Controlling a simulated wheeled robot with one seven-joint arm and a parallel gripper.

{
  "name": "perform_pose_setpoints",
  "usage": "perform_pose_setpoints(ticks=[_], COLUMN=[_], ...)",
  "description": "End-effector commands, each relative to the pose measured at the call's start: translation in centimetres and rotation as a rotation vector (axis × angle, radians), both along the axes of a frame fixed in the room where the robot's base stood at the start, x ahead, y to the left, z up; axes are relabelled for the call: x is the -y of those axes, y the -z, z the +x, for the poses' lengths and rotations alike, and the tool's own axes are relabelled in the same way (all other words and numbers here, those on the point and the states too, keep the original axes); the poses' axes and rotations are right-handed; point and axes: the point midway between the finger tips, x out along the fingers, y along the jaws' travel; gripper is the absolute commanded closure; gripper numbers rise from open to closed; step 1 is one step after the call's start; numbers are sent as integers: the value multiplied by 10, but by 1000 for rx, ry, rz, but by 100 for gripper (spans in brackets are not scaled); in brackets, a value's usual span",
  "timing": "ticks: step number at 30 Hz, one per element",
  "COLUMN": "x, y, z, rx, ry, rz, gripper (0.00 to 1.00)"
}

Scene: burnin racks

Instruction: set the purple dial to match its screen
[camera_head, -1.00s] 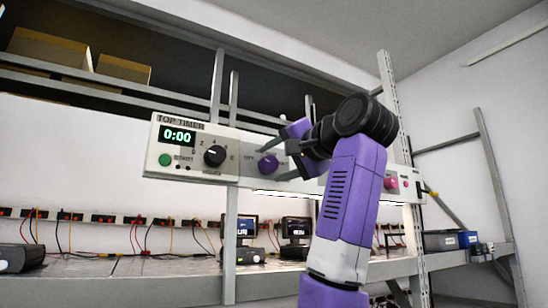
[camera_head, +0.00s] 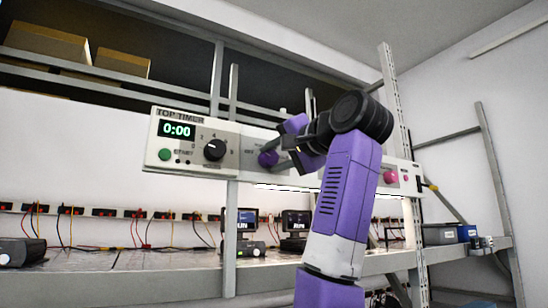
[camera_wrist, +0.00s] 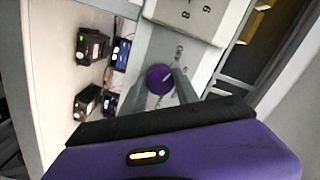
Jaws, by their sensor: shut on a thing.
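The purple dial (camera_head: 267,159) sits on the light panel, right of the timer section; it also shows in the wrist view (camera_wrist: 159,79) with a pale pointer mark. My gripper (camera_head: 277,157) reaches it from the right. In the wrist view the fingers of my gripper (camera_wrist: 163,84) stand on both sides of the dial and are shut on it.
A timer (camera_head: 177,130) reading 0:00 has a black knob (camera_head: 214,150) and a green button (camera_head: 165,154), left of the dial. A pink knob (camera_head: 390,177) sits farther right on the panel. Wired units line the bench (camera_head: 120,262) below. Boxes (camera_head: 45,42) stand on the top shelf.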

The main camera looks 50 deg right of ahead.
Motion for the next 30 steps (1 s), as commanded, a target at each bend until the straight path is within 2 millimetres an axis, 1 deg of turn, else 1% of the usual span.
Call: perform_pose_setpoints(ticks=[8,21,30], x=[-1,-1,0], y=[0,0,1], z=[1,1,1], rx=[43,144,189], ry=[-3,-2,0], rz=[151,501,664], gripper=[100,100,100])
